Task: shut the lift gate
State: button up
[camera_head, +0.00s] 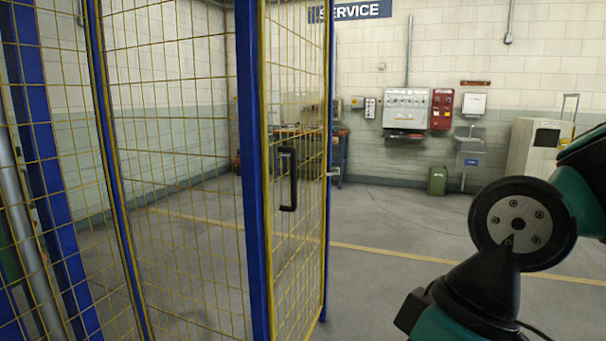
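The lift gate (310,230) is a yellow wire-mesh panel with a yellow and blue frame, seen at a steep slant left of the middle. It appears to stand open, with clear floor to its right. A black upright pull handle (289,180) is on its face. A small metal latch piece (334,172) sticks out at its right edge. A thick blue post (253,170) stands at its left side. My teal and black arm is at the lower right, apart from the gate and handle. My gripper cannot be made out in this view.
More mesh fencing (180,180) with blue posts fills the left. Open concrete floor (390,290) with a yellow line lies right of the gate. Along the back wall are a workbench (335,155), a green bin (437,180), a sink (468,150) and a white cabinet (531,148).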

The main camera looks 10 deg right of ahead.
aim_at(261, 14)
jog(key=z, duration=0.25)
jog(key=k, duration=0.35)
jog(key=z, duration=0.95)
jog(key=i, duration=1.85)
jog(key=u, duration=1.2)
jog(key=i, duration=1.15)
jog(key=u, duration=0.75)
